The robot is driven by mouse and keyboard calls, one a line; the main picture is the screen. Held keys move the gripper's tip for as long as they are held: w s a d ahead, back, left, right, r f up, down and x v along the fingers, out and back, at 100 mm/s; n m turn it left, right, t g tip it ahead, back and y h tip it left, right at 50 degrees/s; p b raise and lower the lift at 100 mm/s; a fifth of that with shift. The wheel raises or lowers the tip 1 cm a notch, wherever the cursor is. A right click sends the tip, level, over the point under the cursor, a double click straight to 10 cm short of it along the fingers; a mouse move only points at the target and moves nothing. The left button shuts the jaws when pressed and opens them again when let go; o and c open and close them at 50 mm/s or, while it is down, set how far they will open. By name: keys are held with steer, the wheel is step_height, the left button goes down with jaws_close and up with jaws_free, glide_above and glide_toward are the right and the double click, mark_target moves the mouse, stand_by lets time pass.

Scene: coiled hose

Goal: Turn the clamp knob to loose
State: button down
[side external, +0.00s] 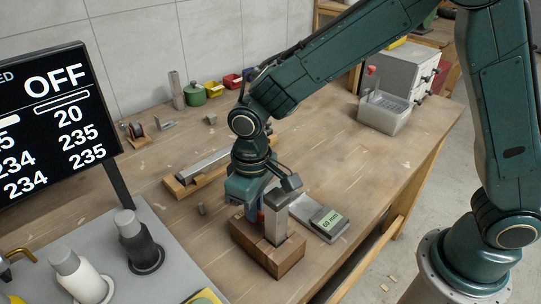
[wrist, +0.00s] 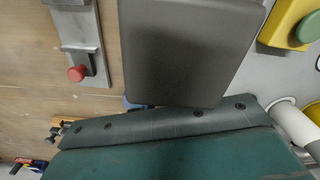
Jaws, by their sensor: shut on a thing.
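A wooden block (side external: 262,257) stands near the front of the bench in the side view, with a grey metal post (side external: 276,217) upright in it. A small red part, which looks like the clamp knob (side external: 260,216), shows beside the post, at my gripper's lower end. My gripper (side external: 251,213) points down there, shut on what appears to be this knob; the fingertips are mostly hidden. In the wrist view a dark grey block face (wrist: 185,50), probably the post, fills the middle and hides the grip. I cannot tell the knob's turn position.
A grey slab marked 60 mm (side external: 330,221) lies right of the block. A metal bar (side external: 203,163) on wood lies behind. Black (side external: 140,245) and white (side external: 77,275) cylinders stand front left, near the OFF display (side external: 50,120). A red cap (wrist: 76,73) shows in the wrist view.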

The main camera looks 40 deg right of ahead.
steer(key=shift+n, duration=1.1)
steer(key=c, duration=1.5)
jaws_free()
steer(key=shift+o, duration=0.2)
steer(key=shift+r, duration=0.15)
step_height(320, 180, up, 14)
steer(key=shift+f, duration=0.2)
